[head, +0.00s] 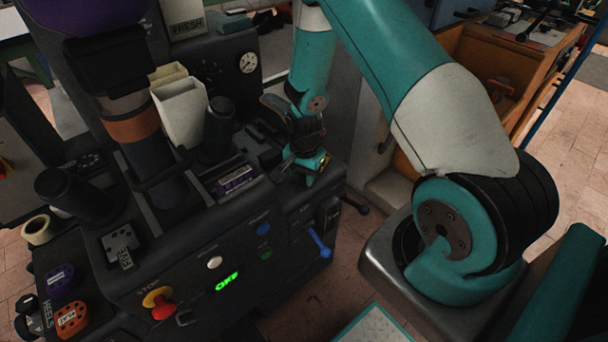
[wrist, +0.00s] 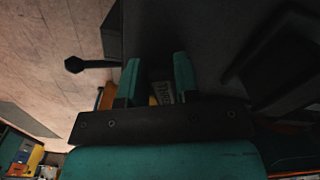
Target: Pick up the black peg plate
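My gripper (head: 306,172) is at the right end of the press's dark top, pointing down. In the wrist view its two teal fingers (wrist: 158,72) stand apart, with dark surface showing between them. A small part with pale lettering (wrist: 162,93) and a yellowish bit shows between the finger bases; I cannot tell if it is the black peg plate or if the fingers touch it. In the head view my gripper hides most of that spot. No black peg plate can be made out for certain.
A grey holed plate with a tag (head: 119,244) lies on the press (head: 190,255) at left. A purple-labelled block (head: 237,180) sits mid-top, near a black cylinder (head: 218,118) and cream bins (head: 180,108). A blue lever (head: 319,244) juts from the front. Purple (head: 60,280) and orange (head: 71,319) heels lie lower left.

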